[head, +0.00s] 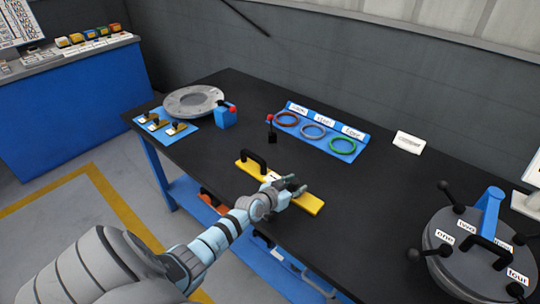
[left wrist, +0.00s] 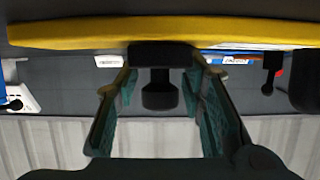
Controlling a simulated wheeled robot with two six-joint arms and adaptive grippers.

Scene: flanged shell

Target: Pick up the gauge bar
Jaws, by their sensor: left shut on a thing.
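The gauge bar (head: 312,205) is a long yellow bar with a black arched handle (head: 254,160) near its left end. It lies over the middle of the dark table. My left gripper (head: 291,184) is over the right half of the bar and hides part of it. In the left wrist view the yellow bar (left wrist: 80,33) runs across the top, and my left gripper (left wrist: 162,66) is shut on a black grip part (left wrist: 163,54) of the bar, between its fingertips. Whether the bar touches the table I cannot tell. My right gripper is not in view.
A blue tray with three coloured rings (head: 343,146) lies behind the bar. A large round shell lid (head: 465,262) stands at the right. The table around the bar is clear.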

